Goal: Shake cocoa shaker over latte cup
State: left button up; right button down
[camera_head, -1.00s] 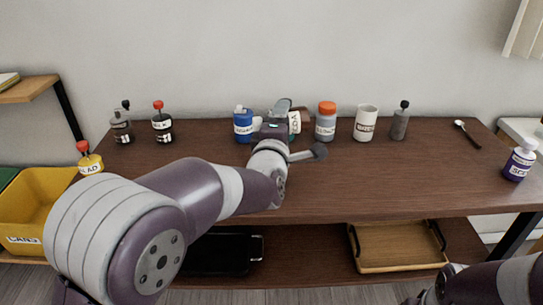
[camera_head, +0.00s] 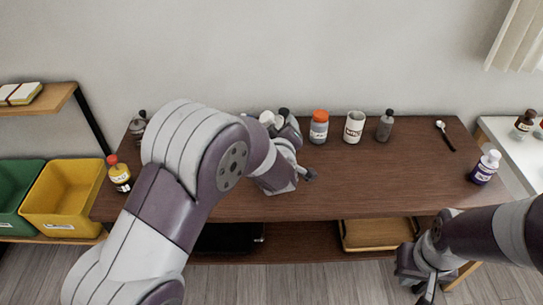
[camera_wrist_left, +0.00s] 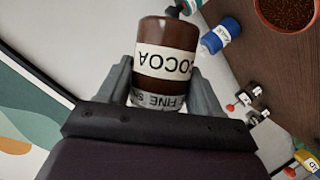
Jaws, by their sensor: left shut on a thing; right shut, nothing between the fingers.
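The cocoa shaker (camera_wrist_left: 165,62) is brown with a white COCOA label that reads upside down in the left wrist view. My left gripper (camera_wrist_left: 165,85) is shut on it, a finger on each side. My right gripper (camera_head: 427,286) is shut and empty at the table's front right.
An orange-capped jar (camera_head: 319,127) and a grey bottle (camera_head: 385,126) flank the mug. A spoon (camera_head: 445,135) and a purple bottle (camera_head: 485,168) are at the right. A blue bottle (camera_wrist_left: 221,36) shows near the vessel. The table's middle right is clear.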

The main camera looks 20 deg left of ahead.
aim_at(281, 121)
pick_arm(q)
notch_tip(281, 121, up, 4)
jog(key=m+g+y+p, duration=0.1)
jog(key=m+p, duration=0.1)
jog(key=p, duration=0.4)
jog(key=m+g+y+p, duration=0.1)
jog(key=m+p, duration=0.1)
jog(key=p, duration=0.4)
jog(key=shift+f+m+y+p, duration=0.1)
jog(key=shift+m+y+p, duration=0.2)
jog(key=shift+m+y, duration=0.1)
jog(key=shift+f, duration=0.25)
jog(key=shift+f+m, duration=0.3)
